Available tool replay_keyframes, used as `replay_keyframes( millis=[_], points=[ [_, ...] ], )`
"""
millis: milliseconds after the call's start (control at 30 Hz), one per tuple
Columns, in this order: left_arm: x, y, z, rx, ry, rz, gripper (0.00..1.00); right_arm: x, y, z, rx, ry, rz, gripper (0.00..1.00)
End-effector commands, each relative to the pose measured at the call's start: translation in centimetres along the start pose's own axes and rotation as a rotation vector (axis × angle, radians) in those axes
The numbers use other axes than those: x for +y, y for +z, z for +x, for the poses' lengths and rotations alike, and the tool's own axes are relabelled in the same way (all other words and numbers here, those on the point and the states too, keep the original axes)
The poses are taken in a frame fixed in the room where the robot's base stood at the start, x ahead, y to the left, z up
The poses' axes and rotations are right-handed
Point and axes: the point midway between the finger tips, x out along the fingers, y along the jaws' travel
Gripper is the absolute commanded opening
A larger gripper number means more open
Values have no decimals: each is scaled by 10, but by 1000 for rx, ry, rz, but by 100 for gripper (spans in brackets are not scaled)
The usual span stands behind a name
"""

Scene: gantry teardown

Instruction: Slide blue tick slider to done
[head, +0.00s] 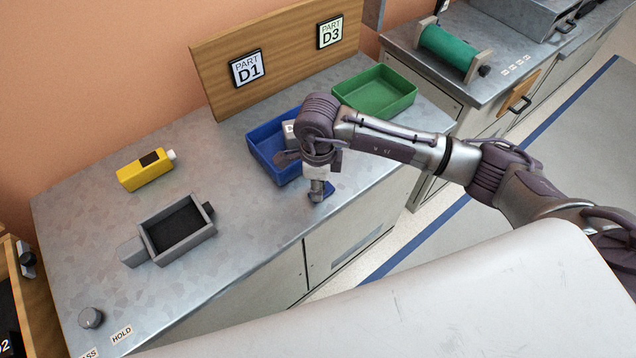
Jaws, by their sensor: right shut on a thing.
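My right gripper (317,190) points down at the front edge of the metal bench, at the end of the arm reaching in from the right. My left gripper is not in view.
A blue tray (262,148) stands just behind my right gripper, and a green tray (375,92) is farther back. A yellow device (143,172), a grey open box (180,230) and a knob (91,317) are on the left. The bench between is clear.

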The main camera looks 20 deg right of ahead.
Motion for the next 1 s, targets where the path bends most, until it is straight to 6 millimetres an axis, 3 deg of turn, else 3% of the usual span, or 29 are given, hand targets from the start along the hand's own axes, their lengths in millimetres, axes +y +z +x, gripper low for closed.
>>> replay_keyframes(
  millis=[267,567,900,933,1000],
  points=[
    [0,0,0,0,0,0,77,-1,0,0,-1,-1,0,0],
    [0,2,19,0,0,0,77,-32,-32,2,2,-3,3,0],
    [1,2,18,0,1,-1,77,-37,-36,-1,3,-5,3,0],
    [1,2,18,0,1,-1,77,-37,-36,-1,3,-5,3,35],
    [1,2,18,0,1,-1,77,-37,-36,-1,3,-5,4,46]
  ],
)
